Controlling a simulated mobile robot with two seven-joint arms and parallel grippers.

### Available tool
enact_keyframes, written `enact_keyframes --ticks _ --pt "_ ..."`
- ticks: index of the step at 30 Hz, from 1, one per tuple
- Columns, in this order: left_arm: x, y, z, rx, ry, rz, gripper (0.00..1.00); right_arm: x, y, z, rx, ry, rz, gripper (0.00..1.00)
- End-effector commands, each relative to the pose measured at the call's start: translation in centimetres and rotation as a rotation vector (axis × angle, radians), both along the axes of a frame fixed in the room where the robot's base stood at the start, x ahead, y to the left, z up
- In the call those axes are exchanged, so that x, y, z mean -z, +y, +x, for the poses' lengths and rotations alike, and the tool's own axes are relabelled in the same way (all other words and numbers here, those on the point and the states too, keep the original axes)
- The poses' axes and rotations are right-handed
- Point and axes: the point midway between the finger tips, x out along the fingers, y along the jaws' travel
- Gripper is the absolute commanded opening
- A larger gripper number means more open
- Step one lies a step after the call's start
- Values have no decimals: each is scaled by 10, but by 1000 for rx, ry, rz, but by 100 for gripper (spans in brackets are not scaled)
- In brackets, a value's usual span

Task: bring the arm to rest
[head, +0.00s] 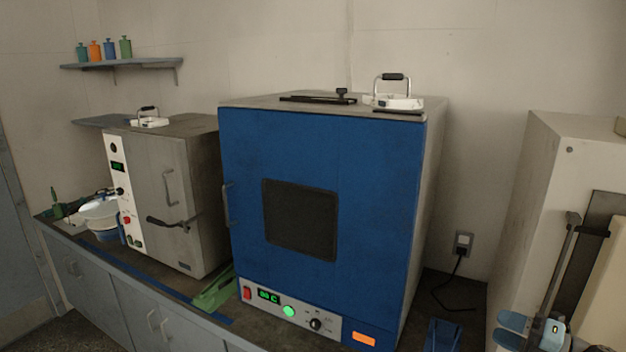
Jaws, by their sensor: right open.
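My right gripper (511,331) shows low at the right edge of the head view, with light-blue finger parts set apart. It is open, with nothing seen between the fingers. It is in front of the white cabinet (550,190) and to the right of the blue oven (350,150). The bottom edge of the picture cuts off part of the view around it. My left gripper is not in view.
On the bench (465,296) stand the blue oven and a smaller grey oven (185,170), each with a handled white item on top. A green item (215,290) and a blue item (442,335) lie beside the blue oven. A cord runs from a wall socket (463,243).

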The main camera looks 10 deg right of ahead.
Motion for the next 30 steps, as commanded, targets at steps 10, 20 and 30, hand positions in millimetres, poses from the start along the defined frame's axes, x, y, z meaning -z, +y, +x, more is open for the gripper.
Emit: enact_keyframes --ticks 10,20,30 --pt "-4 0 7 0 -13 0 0 183 115 -89 462 549 745 46" --pt "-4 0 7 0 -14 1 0 253 260 -163 749 1012 1262 46" --pt "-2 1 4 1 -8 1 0 257 287 -175 792 1096 1343 46"
